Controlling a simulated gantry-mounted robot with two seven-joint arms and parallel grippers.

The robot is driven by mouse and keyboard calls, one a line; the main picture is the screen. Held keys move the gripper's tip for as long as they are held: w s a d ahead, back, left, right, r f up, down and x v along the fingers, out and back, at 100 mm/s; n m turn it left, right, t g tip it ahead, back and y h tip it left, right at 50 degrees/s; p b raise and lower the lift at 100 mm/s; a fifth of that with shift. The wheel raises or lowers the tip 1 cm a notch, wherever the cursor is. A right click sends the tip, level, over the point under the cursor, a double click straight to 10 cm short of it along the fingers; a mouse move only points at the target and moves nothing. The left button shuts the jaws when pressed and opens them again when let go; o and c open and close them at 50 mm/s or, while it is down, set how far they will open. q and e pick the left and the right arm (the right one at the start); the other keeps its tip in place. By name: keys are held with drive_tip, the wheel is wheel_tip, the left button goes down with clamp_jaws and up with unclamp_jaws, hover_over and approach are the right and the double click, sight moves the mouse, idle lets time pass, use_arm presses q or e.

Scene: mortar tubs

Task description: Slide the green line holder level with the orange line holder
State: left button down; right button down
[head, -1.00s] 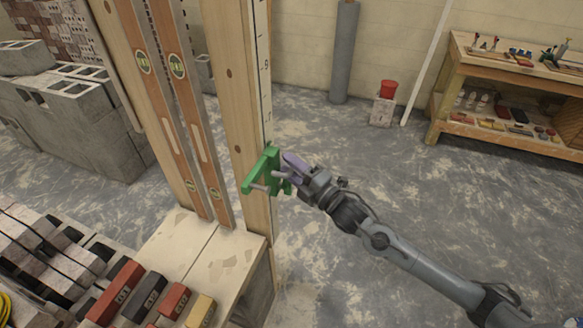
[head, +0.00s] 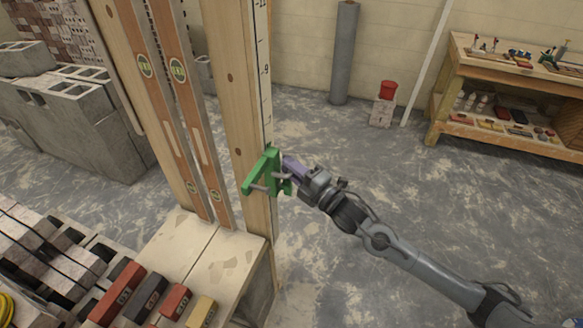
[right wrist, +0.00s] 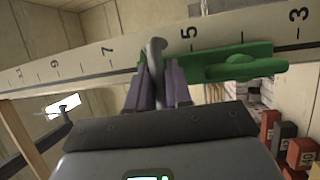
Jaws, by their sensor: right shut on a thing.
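The green line holder (head: 262,172) is on the edge of the wooden post with the number scale (head: 262,90), low on the post in the head view. In the right wrist view the green line holder (right wrist: 240,66) lies along the scale near the 5 mark. My right gripper (head: 287,170) is at its right side, its purple fingers shut on a grey handle-like part of the holder; the fingers (right wrist: 158,75) also show in the right wrist view. The orange line holder is not seen in either view. My left gripper is not in view.
Two spirit levels (head: 190,110) lean beside the post. A stone-topped block (head: 215,255) and several coloured bricks (head: 120,292) are at the lower left. A workbench (head: 520,70) stands at the back right.

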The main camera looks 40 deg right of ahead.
wheel_tip(320, 180, up, 13)
drive_tip(key=p, duration=0.9)
drive_tip(key=shift+r, duration=0.1)
drive_tip(key=c, duration=1.2)
unclamp_jaws()
drive_tip(key=shift+o, duration=0.4)
drive_tip(key=shift+s+f, duration=0.1)
drive_tip(key=shift+f, duration=0.1)
